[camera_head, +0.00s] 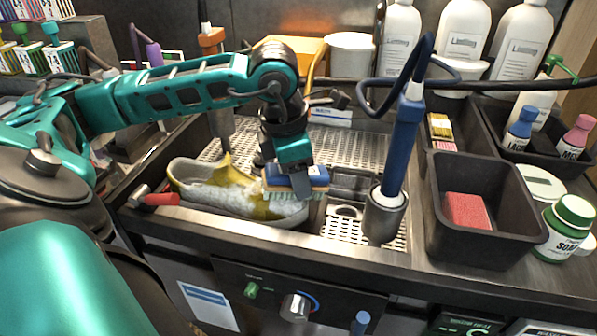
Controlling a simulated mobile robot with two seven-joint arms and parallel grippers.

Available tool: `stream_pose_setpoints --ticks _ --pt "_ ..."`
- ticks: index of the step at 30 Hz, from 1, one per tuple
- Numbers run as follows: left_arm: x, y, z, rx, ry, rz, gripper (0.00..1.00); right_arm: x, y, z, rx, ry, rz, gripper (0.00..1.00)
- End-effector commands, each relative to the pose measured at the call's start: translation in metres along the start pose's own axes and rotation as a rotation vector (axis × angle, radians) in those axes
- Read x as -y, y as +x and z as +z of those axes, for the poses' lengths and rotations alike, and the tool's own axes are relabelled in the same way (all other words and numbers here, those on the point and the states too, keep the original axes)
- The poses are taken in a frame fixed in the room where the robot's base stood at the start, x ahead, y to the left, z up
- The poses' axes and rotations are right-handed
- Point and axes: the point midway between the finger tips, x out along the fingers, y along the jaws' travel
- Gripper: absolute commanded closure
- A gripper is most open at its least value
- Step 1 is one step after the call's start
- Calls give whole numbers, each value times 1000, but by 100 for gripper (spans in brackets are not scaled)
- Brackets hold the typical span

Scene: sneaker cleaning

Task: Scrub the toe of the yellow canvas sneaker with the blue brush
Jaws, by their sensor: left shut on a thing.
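The yellow canvas sneaker (238,198) lies in a shallow tray on the perforated sink surface, its toe toward the right. White foam covers much of its side and toe. My left gripper (292,172) is shut on the blue brush (297,181), which has pale bristles pointing down. The brush is over the sneaker's toe end, and its bristles appear to touch the foam there. The gripper hides part of the brush's top. My right gripper is not in view.
A blue spray handle (402,135) stands in a metal cup (384,214) just right of the brush. A black bin (482,225) holds a red sponge (467,211). White bottles (400,40) line the back. A red-handled tool (160,199) lies left of the sneaker.

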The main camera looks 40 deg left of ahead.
Motion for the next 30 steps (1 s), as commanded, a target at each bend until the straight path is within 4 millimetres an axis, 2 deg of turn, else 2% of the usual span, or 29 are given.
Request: stream_pose_setpoints --ticks 18,30 --pt "-1 9 -3 1 -1 0 74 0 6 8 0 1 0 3" --pt "-30 13 11 2 -1 0 74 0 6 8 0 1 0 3"
